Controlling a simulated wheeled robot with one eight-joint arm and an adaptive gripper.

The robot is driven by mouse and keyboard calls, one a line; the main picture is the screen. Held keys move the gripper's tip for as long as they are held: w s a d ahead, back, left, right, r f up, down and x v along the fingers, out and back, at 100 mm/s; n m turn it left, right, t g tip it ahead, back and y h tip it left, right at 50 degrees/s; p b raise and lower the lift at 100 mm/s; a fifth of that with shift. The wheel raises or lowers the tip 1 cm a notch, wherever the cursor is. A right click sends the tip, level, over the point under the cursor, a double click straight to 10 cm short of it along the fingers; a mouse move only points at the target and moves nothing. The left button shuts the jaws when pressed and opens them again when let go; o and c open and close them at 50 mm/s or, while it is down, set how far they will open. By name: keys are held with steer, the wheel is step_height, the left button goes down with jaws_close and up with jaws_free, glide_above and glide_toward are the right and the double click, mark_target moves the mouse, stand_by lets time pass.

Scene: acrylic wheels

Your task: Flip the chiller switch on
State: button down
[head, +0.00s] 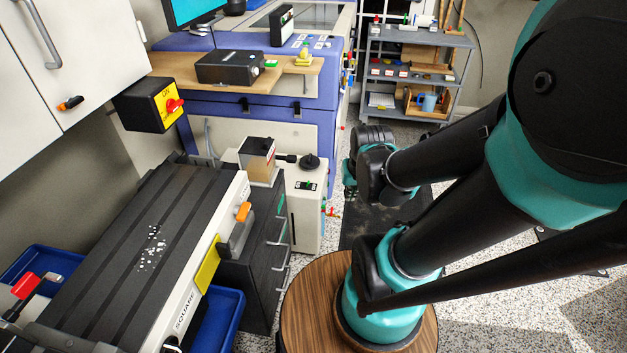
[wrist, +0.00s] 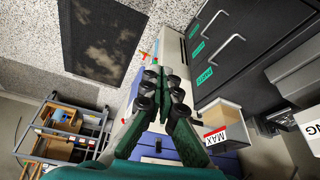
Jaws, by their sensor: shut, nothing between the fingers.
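What looks like the chiller (head: 303,211) is a pale box on the floor, right of the dark drawer cabinet. It has a black cap on top and a small dark panel with a green switch (head: 307,186), whose position is too small to read. In the wrist view the pale box (wrist: 170,46) is partly hidden behind my gripper (wrist: 165,78), and its switch cannot be made out. My gripper is shut and empty, with its fingers together.
The drawer cabinet (head: 262,255) has protruding handles. A dark mat (wrist: 105,38) lies on open floor; a grey shelf cart (head: 418,75) stands behind.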

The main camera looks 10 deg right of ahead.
steer(key=w+r+m+g, duration=0.1)
steer(key=w+m, duration=0.4)
steer(key=w, duration=0.6)
steer(key=m+g, duration=0.3)
steer(key=m, duration=1.3)
glide_above(316, 187)
steer(key=d, duration=0.3)
step_height(316, 187, down, 24)
steer(key=shift+s+a+r+y, duration=0.2)
steer(key=shift+s+r+y, duration=0.1)
steer(key=shift+s, duration=0.1)
steer(key=shift+f, duration=0.15)
steer(key=f, duration=0.9)
steer(key=shift+w+a+f, duration=0.1)
steer(key=shift+a+f, duration=0.1)
steer(key=shift+w+a+r, duration=0.1)
steer(key=shift+w+a, duration=0.05)
steer(key=shift+a, duration=0.35)
steer(key=shift+w+a+r, duration=0.1)
steer(key=shift+a, duration=0.4)
steer(key=shift+w+a+r, duration=0.15)
steer(key=shift+a+r, duration=0.05)
steer(key=shift+a, duration=0.2)
steer(key=shift+w+a+r, duration=0.15)
steer(key=shift+a, duration=0.2)
